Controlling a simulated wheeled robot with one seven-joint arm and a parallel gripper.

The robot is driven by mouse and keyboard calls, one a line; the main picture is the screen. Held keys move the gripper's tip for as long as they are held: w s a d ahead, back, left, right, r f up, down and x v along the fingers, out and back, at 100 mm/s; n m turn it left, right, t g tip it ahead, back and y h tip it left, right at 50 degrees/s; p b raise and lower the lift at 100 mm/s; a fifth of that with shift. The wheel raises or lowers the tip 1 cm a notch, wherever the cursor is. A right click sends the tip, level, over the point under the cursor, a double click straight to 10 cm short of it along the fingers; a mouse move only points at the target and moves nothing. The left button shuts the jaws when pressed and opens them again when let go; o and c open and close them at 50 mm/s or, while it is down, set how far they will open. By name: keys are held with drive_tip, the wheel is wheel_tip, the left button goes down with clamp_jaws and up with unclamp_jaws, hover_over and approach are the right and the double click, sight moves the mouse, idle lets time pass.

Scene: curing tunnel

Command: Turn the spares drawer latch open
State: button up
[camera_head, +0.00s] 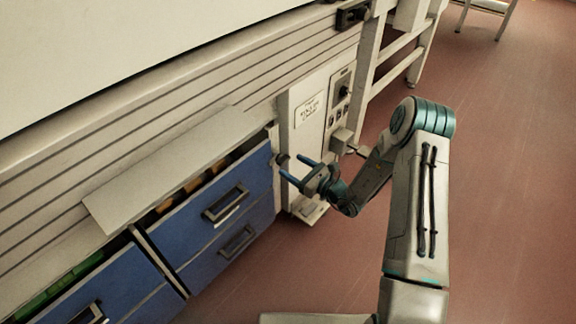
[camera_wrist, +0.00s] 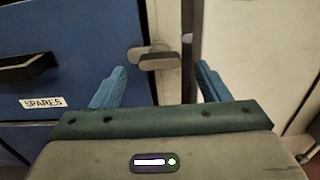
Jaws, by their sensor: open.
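The latch (camera_wrist: 158,60) is a small brown-grey bar on a pale upright post, in the upper middle of the wrist view. It lies about level in that picture. A blue drawer front (camera_wrist: 70,55) with a "SPARES" label (camera_wrist: 41,102) and a dark handle (camera_wrist: 25,68) is to its left. My gripper (camera_wrist: 160,70) is open, with one blue finger on each side of the latch in the picture; contact is not seen. In the head view, my gripper (camera_head: 289,165) points at the right end of the blue drawers, and the latch cannot be made out clearly.
Blue drawers (camera_head: 240,247) line the lower left, with a pale sloping sheet (camera_head: 150,180) above them. A cream control box (camera_head: 310,112) with a dark knob (camera_head: 343,92) stands just beyond my gripper. The reddish floor (camera_head: 500,180) is open to the right.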

sight(286, 162)
drive_tip(key=shift+x, duration=1.7)
drive_tip(key=c, duration=1)
